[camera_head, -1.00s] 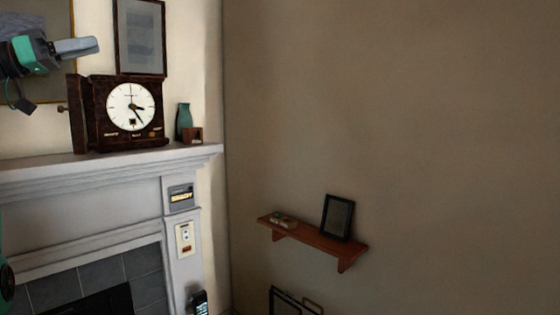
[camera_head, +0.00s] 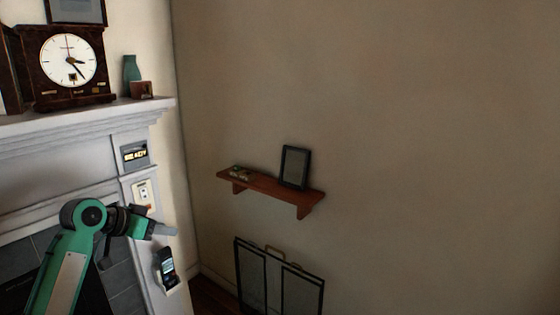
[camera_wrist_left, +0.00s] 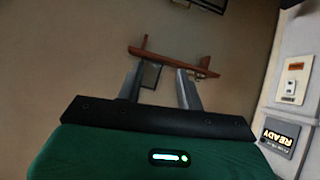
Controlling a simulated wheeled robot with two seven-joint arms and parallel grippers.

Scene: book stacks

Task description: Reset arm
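My left gripper (camera_head: 165,230) is in the lower left of the head view, in front of the fireplace's right side, with the green arm bent below it. In the left wrist view its two grey fingers (camera_wrist_left: 160,88) stand apart with nothing between them touching them. The shelf and frame show beyond the fingers, at a distance. My right gripper is not in view.
The white mantel (camera_head: 90,120) holds a dark clock (camera_head: 68,58) and a teal vase (camera_head: 131,68). A phone-like device (camera_head: 166,268) is on the fireplace side. A wooden shelf (camera_head: 268,187) holds a black frame (camera_head: 295,167). A dark folding screen (camera_head: 278,278) stands below. The wall at right is bare.

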